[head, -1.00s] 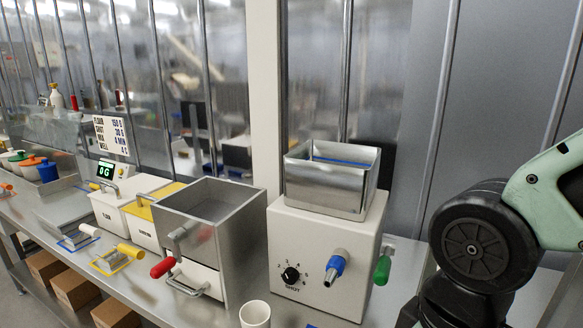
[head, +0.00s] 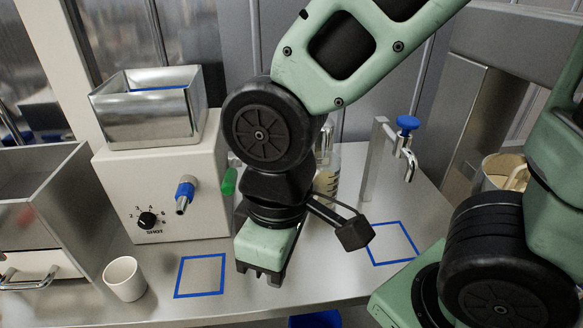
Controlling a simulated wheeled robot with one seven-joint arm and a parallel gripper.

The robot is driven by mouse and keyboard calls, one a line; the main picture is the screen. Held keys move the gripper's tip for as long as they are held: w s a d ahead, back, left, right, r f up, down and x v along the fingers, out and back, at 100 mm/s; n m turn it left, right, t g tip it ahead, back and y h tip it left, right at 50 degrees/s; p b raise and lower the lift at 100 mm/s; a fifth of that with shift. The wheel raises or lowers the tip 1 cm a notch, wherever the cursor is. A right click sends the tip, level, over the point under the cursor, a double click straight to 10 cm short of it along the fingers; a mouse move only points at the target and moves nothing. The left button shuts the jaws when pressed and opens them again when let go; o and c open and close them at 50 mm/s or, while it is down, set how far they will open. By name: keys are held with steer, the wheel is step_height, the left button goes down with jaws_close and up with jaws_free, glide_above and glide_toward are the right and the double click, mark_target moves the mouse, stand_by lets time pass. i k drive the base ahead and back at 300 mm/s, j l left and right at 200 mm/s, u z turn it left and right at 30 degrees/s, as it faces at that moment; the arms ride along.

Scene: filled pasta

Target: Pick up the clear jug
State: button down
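The clear jug (head: 327,181) stands upright on the steel counter, behind my arm. It is see-through with dark markings on its side, and my arm hides its left part. My gripper (head: 259,276) points down in front of the jug and to its left, apart from it. The gripper is seen from behind and its fingers are mostly hidden, so its opening cannot be told. I see nothing held in it.
A white dosing machine (head: 160,190) with a steel hopper stands left. A white cup (head: 123,278) and a blue-taped square (head: 201,275) are in front. A blue-handled tap (head: 408,140) stands right, above another taped square (head: 394,243). A beige container (head: 502,174) is far right.

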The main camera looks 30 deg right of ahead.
mark_target(326, 180)
steer(key=u, duration=0.4)
steer(key=k+l+u, duration=0.1)
steer(key=u, duration=0.7)
steer(key=k+u, duration=0.1)
steer(key=u, duration=0.3)
steer(key=k+l, duration=0.1)
steer(key=k, duration=1.1)
steer(key=i+l, duration=0.15)
steer(key=l, duration=0.15)
steer(key=i+l, duration=0.1)
steer(key=l, duration=0.2)
